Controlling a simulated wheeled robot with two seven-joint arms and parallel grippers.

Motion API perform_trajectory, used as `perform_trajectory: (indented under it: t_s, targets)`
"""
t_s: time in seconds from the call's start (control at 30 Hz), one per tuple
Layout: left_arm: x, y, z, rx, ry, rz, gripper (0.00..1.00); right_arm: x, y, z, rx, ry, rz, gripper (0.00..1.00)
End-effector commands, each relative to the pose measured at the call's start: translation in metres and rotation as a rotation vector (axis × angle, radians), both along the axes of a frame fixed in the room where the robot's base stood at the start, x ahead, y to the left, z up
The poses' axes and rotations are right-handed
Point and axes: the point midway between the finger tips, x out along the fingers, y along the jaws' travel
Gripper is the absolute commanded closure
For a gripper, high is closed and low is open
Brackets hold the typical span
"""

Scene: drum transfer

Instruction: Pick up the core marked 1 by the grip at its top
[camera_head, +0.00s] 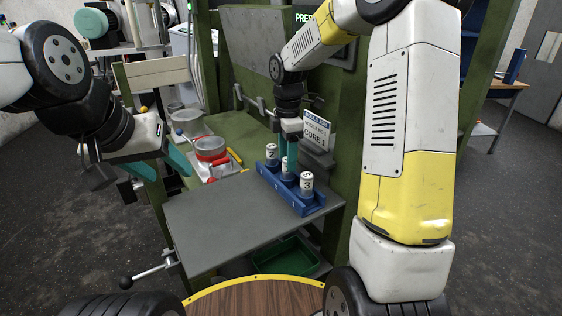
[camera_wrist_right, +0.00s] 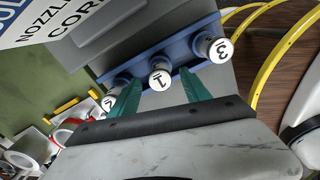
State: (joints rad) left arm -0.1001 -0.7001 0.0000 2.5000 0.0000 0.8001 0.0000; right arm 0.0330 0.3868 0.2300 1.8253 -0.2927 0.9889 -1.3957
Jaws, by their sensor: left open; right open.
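A blue rack (camera_head: 290,195) on the grey table holds three upright white-topped cores. The core marked 1 (camera_wrist_right: 160,76) stands in the middle, and in the head view it (camera_head: 285,168) is partly hidden by my right gripper. The core marked 2 (camera_head: 271,151) and the core marked 3 (camera_head: 306,182) stand either side. My right gripper (camera_head: 290,150), teal-fingered, is open above the middle core. In the right wrist view its fingers (camera_wrist_right: 158,98) lie either side of core 1, with no visible grasp. My left gripper (camera_head: 163,168) is open and empty at the left, away from the rack.
The grey table (camera_head: 235,220) is clear left of the rack. A green bin (camera_head: 285,256) sits below the table.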

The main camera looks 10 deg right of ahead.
Motion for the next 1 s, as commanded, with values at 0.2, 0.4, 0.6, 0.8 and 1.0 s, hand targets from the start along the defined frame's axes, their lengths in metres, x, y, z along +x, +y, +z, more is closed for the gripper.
perform_trajectory:
  t_s: [0.2, 0.4, 0.6, 0.8, 1.0]
  targets:
    - [0.0, 0.0, 0.0, 0.0, 0.0, 0.0, 0.47, 0.0, 0.0, -0.026, 0.0, 0.001, 0.0, 0.45]
    - [0.0, 0.0, 0.0, 0.0, 0.0, 0.0, 0.47, 0.0, 0.0, -0.028, 0.0, -0.001, -0.001, 0.45]
    - [0.0, 0.0, 0.0, 0.0, 0.0, 0.0, 0.47, 0.0, 0.0, -0.027, 0.0, -0.001, -0.001, 0.74]
    - [0.0, 0.0, 0.0, 0.0, 0.0, 0.0, 0.47, 0.0, 0.0, -0.027, 0.0, -0.001, -0.001, 1.0]
    - [0.0, 0.0, 0.0, 0.0, 0.0, 0.0, 0.47, 0.0, 0.0, -0.027, 0.0, -0.002, -0.001, 1.0]
